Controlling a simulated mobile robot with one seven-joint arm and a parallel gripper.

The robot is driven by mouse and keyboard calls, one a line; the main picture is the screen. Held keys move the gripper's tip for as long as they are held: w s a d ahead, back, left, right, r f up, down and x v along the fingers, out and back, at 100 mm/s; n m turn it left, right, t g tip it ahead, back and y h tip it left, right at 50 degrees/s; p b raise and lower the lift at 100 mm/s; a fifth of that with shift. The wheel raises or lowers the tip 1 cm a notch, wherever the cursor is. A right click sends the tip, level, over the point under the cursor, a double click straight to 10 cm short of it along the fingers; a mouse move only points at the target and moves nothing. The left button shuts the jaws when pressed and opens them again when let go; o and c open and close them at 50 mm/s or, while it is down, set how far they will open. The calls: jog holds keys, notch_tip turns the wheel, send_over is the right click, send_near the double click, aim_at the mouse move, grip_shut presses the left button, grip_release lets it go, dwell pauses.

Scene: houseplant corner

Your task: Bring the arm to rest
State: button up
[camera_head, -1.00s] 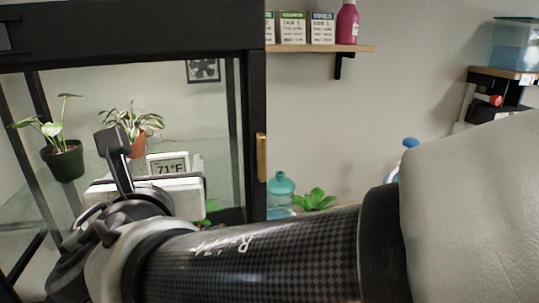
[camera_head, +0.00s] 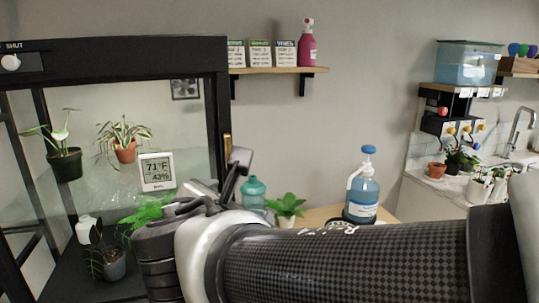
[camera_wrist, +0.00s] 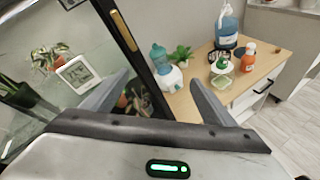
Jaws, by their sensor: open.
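My gripper (camera_wrist: 160,92) is open in the wrist view. Its two grey fingers stand wide apart with nothing between them, in front of the glass cabinet's edge and the wooden cabinet top. In the head view my dark checkered arm crosses the lower right, and part of the wrist end shows near the glass cabinet's right post. The fingertips cannot be made out clearly there. The black-framed glass cabinet (camera_head: 112,52) stands at the left, with potted plants and a white thermometer display (camera_head: 157,172) reading 71°F and 43%.
A blue pump bottle (camera_head: 363,192), a teal bottle (camera_head: 252,190) and a green plant (camera_head: 287,205) stand behind my arm on a wooden top (camera_wrist: 262,66). A shelf (camera_head: 280,70) holds boxes and a pink bottle (camera_head: 307,45). A sink counter (camera_head: 440,190) is at the right.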

jog(key=s+d+f+m+g+h, duration=0.2)
jog(key=s+d+f+m+g, duration=0.1)
jog(key=d+m, duration=0.5)
jog(key=s+d+f+m+g+h, duration=0.1)
jog(key=s+d+f+m+g, duration=0.15)
jog(key=d+m, duration=0.5)
jog(key=s+d+f+m+g+y, duration=0.4)
jog(key=s+m, duration=0.3)
jog(key=m, duration=0.6)
notch_tip(320, 180, up, 13)
jog(key=m+t+p, duration=0.1)
jog(key=p, duration=1.2)
jog(key=shift+s+p, duration=0.35)
